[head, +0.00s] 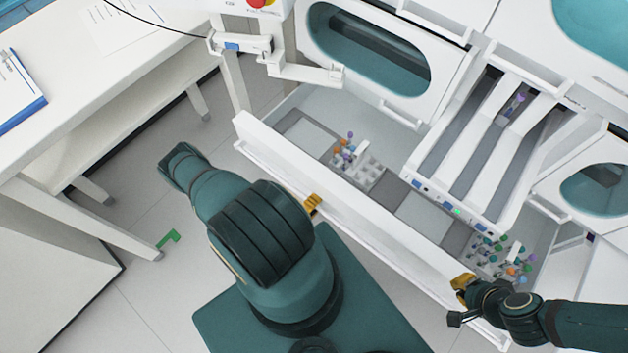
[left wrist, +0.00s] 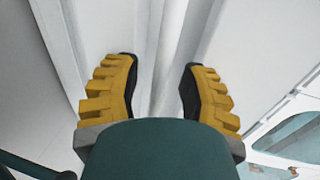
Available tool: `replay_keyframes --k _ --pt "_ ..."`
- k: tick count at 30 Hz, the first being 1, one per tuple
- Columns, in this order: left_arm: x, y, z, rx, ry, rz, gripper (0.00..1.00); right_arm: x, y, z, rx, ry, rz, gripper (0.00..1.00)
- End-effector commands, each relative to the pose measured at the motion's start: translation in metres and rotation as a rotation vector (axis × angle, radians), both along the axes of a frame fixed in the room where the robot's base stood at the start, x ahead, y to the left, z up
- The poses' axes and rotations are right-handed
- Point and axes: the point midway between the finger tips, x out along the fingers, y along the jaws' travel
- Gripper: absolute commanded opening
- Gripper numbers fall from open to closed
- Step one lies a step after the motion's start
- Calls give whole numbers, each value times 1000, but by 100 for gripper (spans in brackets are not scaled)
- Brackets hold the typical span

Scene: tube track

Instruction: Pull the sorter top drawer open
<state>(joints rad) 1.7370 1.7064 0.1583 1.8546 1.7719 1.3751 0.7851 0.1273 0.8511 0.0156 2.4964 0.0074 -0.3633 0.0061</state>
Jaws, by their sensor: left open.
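The white sorter top drawer (head: 340,189) stands pulled out from the machine in the head view, its inside showing. A long white handle bar runs along its front. My left gripper (head: 312,203) is at the middle of the drawer front, mostly hidden by my arm. In the left wrist view my left gripper (left wrist: 163,88) is open, with one yellow finger on each side of a white bar (left wrist: 168,55); contact cannot be told. My right gripper (head: 463,283) is at the right end of the drawer front; its finger spacing cannot be made out.
The drawer holds a tube rack (head: 362,172) on the left and another rack (head: 490,262) with several coloured tubes on the right. A white three-lane unit (head: 478,150) overhangs it. A white table (head: 85,70) stands at left; a green piece (head: 169,238) lies on the floor.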

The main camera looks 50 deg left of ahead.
Motion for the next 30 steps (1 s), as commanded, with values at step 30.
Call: replay_keyframes --k 30 --pt "-115 -28 23 0 0 0 43 0 0 0 0 0 0 0"
